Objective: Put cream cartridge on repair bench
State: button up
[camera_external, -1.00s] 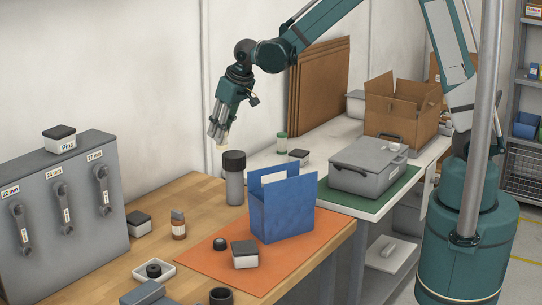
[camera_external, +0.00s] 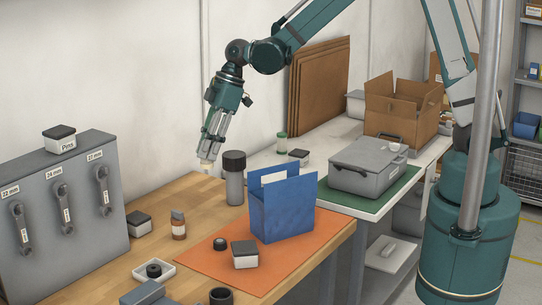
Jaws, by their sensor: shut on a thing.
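My gripper (camera_external: 208,160) hangs above the back of the wooden bench, pointing down and slightly left. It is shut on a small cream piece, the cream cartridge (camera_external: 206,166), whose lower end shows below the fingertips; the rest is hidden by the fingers. The cartridge is in the air, left of a grey bottle with a dark cap (camera_external: 234,185). The repair bench (camera_external: 190,195) is the wooden-topped table, with an orange mat (camera_external: 215,262) on its right front part.
A blue holder (camera_external: 283,212) and a black-lidded box (camera_external: 245,255) stand on the mat. A brown bottle (camera_external: 178,226), another lidded box (camera_external: 138,224) and a white tray (camera_external: 170,278) sit left. A grey tool panel (camera_external: 60,200) edges the left. Bare wood lies below my gripper.

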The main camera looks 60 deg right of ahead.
jog(key=s+a+r+n+g, duration=0.1)
jog(key=s+a+n+g, duration=0.1)
jog(key=s+a+n, duration=0.4)
send_over(206, 221)
jog(key=shift+y, duration=0.3)
jog(key=shift+f+p, duration=0.35)
jog(key=shift+f, duration=2.05)
notch_tip(206, 221, down, 6)
jog(key=shift+f, duration=0.15)
jog(key=shift+f, duration=1.9)
jog(key=shift+f, duration=0.1)
